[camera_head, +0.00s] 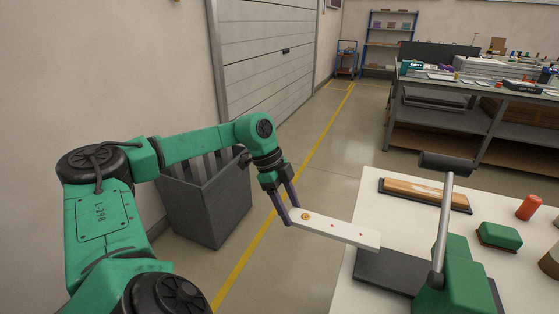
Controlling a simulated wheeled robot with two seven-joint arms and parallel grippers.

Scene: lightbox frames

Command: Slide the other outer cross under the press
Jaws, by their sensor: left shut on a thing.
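My left gripper (287,212) is shut on the left end of a pale flat strip (346,231). The strip shows a gold ring (305,216) near the held end and two small red crosses, one near the middle (333,226) and one nearer the free right end (360,234). That end reaches over the white table's left edge, near the press's dark base plate (385,272); whether they touch I cannot tell. The press has a green body (455,282) and a grey lever (443,215) raised upright with a black handle (447,163). My right gripper is out of view.
A grey bin (215,210) stands on the floor behind my left arm. A loaded workbench (470,120) is farther back.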

